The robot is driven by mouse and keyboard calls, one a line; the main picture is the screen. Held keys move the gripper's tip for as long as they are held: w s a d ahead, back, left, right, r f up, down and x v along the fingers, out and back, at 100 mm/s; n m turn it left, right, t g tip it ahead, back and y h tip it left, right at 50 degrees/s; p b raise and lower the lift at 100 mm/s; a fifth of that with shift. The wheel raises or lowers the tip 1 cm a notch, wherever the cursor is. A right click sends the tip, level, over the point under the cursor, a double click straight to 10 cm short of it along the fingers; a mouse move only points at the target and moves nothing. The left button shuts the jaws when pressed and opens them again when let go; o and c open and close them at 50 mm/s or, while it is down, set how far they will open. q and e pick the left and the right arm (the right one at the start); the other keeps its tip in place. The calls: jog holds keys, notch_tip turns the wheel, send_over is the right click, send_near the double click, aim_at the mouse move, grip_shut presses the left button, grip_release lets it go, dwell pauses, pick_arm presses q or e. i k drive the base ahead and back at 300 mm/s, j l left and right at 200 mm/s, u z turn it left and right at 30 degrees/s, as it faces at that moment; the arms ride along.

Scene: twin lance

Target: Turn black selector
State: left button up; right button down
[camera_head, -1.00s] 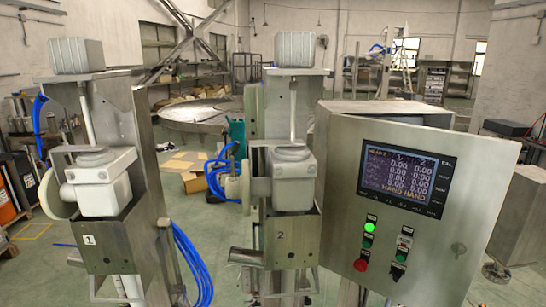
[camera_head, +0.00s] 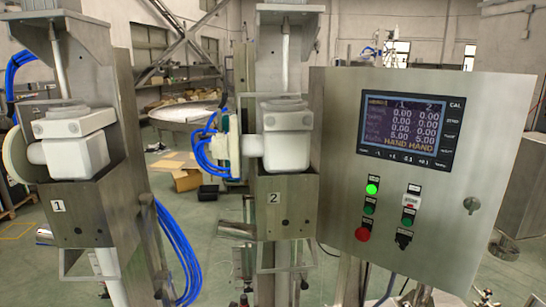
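The black selector (camera_head: 403,240) sits at the lower right of the button group on the grey control panel (camera_head: 462,140), under its screen. It is small, and I cannot tell which way its handle points. Near it are a red button (camera_head: 362,235), a lit green button (camera_head: 372,189) and darker green buttons (camera_head: 408,216). Neither of my grippers can be made out in the view.
Machine head 2 (camera_head: 287,200) stands just left of the panel, and machine head 1 (camera_head: 85,205) is farther left. Blue hoses (camera_head: 178,250) hang between them. The space before the panel looks clear.

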aim_at(402, 243)
jog(key=l+z, duration=0.45)
jog(key=i+l+z, duration=0.15)
jog(key=l+z, duration=0.25)
jog(key=l, duration=0.25)
